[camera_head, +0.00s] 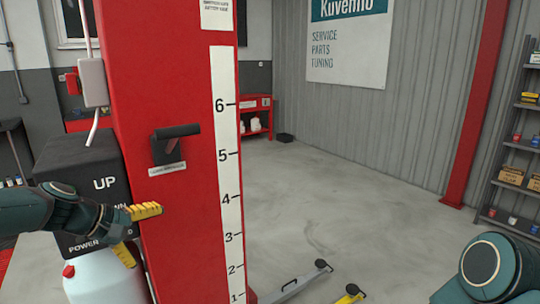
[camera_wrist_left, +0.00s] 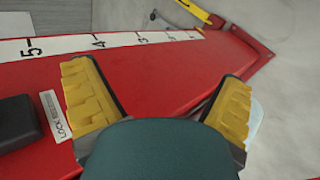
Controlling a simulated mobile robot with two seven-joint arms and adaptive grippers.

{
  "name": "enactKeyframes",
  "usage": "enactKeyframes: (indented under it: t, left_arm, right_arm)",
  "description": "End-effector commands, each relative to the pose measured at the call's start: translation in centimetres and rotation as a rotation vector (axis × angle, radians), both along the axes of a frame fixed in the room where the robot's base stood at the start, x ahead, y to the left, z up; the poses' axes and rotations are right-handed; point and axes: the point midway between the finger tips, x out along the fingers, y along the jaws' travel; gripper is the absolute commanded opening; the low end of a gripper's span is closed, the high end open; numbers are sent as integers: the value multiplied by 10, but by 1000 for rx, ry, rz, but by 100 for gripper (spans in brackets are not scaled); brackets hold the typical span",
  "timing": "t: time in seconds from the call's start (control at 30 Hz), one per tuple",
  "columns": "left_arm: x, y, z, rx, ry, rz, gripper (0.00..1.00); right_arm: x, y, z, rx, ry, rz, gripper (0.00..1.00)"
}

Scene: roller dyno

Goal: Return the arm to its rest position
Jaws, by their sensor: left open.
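My left gripper (camera_head: 135,232) is in front of the lower left part of the red lift post in the head view, with its two yellow fingers apart and nothing between them. The fingers also show spread wide in the left wrist view (camera_wrist_left: 160,105), over the red post (camera_wrist_left: 170,75). In the head view the red post (camera_head: 185,90) carries a white number scale (camera_head: 228,170) and a black lever handle (camera_head: 174,145). A rounded green and dark part of my right arm (camera_head: 490,265) shows at the lower right; my right gripper is not visible.
A black control box (camera_head: 85,165) marked UP and POWER sits behind my left arm, above a whitish container (camera_head: 105,280). Lift arms (camera_head: 300,280) lie low on the floor. Shelves (camera_head: 515,150) stand at the right edge. The middle floor (camera_head: 330,190) is clear.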

Motion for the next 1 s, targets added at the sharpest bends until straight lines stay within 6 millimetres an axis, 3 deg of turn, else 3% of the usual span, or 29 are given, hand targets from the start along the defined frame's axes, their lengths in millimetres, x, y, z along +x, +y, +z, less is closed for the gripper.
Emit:
enactKeyframes:
  t: [0.03, 0.23, 0.4, 0.5, 0.6, 0.7, 0.83, 1.0]
  left_arm:
    - [4, -14, -44, 57, 60, -20, 96]
    - [-7, -59, -191, 302, 196, -141, 96]
    - [-52, -109, -304, 473, 232, -339, 96]
    - [-88, -142, -353, 527, 207, -470, 96]
    - [-121, -173, -383, 544, 162, -581, 96]
    - [-145, -196, -399, 538, 118, -653, 96]
    - [-161, -212, -406, 527, 80, -695, 96]
    - [-162, -214, -407, 525, 75, -701, 96]
  right_arm:
    - [0, 0, -2, 0, 1, 0, 0]
    - [-1, 1, -5, 1, 3, 3, 0]
    - [-2, 1, -8, 1, 5, 5, 0]
    - [-3, 1, -10, 2, 6, 6, 0]
    - [-3, 1, -11, 2, 8, 7, 0]
    - [-4, 1, -12, 2, 9, 8, 0]
    - [-4, 1, -12, 3, 9, 8, 0]
    - [-4, 1, -12, 3, 9, 8, 0]
